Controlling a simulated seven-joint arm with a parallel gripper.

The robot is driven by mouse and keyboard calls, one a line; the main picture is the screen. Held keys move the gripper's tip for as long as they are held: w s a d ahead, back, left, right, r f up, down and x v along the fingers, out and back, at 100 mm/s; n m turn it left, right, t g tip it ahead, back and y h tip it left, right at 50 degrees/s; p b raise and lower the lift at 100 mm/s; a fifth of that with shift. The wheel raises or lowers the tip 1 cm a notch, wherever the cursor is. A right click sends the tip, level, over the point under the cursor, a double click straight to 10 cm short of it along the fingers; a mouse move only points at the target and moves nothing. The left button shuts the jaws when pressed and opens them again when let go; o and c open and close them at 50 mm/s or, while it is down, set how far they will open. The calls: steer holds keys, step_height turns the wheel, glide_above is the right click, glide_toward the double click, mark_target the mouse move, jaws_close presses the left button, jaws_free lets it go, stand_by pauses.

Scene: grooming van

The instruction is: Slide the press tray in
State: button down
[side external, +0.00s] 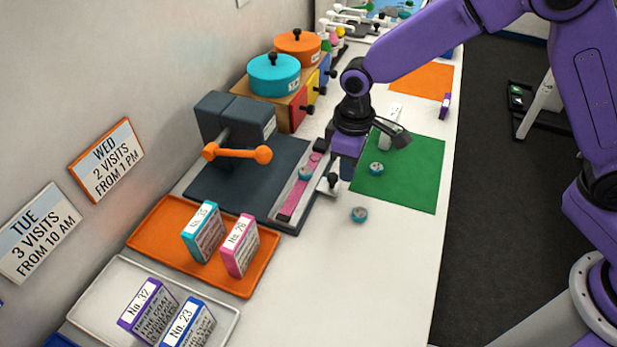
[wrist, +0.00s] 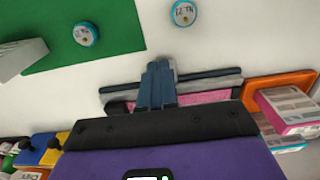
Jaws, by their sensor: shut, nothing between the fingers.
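The press (side external: 232,120) is a dark grey block with an orange lever (side external: 240,153) and a dark base plate. The press tray (side external: 305,180) is a narrow light grey strip on the right side of that base, out from under the block. A pink band (side external: 297,192) and a small round teal-rimmed tin or tag lie along it. My gripper (side external: 346,172) is shut and empty, pointing down just right of the tray. In the wrist view its fingers (wrist: 158,85) partly hide the tray; contact is unclear.
Round teal tins (side external: 359,214) lie on the white counter and on the green mat (side external: 405,175). An orange tray (side external: 160,230) with two boxes and a white tray (side external: 100,285) with two more stand nearer. Teal and orange pots sit behind on coloured drawers (side external: 300,105).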

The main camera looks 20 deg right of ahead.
mark_target(309, 172)
steer(key=shift+f, duration=0.15)
steer(key=shift+f, duration=1.05)
steer(key=shift+w+a, duration=3.65)
steer(key=shift+s+d, duration=0.75)
steer(key=shift+s, duration=0.05)
steer(key=shift+r, duration=3.5)
